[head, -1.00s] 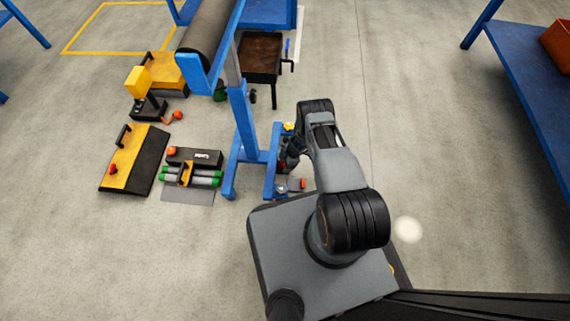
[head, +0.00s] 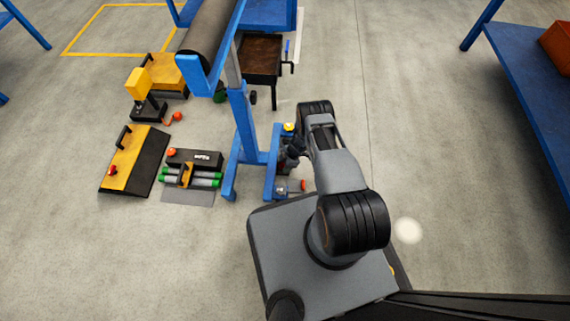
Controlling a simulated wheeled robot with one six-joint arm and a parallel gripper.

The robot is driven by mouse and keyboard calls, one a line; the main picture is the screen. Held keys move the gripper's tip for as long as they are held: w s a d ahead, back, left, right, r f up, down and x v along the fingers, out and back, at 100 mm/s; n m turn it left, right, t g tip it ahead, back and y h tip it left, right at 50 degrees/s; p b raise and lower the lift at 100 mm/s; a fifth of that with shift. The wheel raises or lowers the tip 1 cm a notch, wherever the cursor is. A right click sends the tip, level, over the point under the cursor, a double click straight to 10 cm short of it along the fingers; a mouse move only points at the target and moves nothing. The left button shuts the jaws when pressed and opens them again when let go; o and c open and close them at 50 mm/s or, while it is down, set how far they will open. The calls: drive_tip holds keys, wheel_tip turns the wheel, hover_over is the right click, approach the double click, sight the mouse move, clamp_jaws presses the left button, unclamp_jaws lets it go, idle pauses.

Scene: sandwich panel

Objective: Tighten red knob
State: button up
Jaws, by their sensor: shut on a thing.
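My gripper (head: 289,160) is small and dark in the head view, low beside the foot of the blue roller stand (head: 246,125). My own arm partly covers it. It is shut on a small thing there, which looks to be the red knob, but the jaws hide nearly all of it. A small red piece (head: 303,185) sits on a grey fitting at the near end of the stand's foot, just below my gripper and apart from it. A yellow piece (head: 289,127) is at the far end of that foot.
Left of the stand lie a black box with green-ended rollers (head: 205,182), a yellow-and-black ramp (head: 125,172) with a red knob, and a yellow-headed device (head: 138,82). A dark tray cart (head: 262,55) stands behind. A blue table (head: 535,90) is at right. Floor between is clear.

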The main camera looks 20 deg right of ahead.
drive_tip(key=shift+r, duration=0.1)
drive_tip(key=m+p, duration=0.2)
drive_tip(key=m+t+p, duration=0.1)
drive_tip(key=p, duration=0.2)
drive_tip(key=shift+s+r+m+t, duration=0.2)
drive_tip(key=shift+m+t, duration=0.1)
drive_tip(key=shift+m, duration=0.1)
drive_tip(key=m+p, duration=0.2)
drive_tip(key=p, duration=0.1)
drive_tip(key=shift+f+t+h, duration=0.1)
drive_tip(key=shift+t+h, duration=0.2)
drive_tip(key=shift+f+m+t+p, duration=0.15)
drive_tip(key=shift+m+t+p, duration=0.15)
drive_tip(key=shift+m+p, duration=0.55)
drive_tip(key=o, duration=0.9)
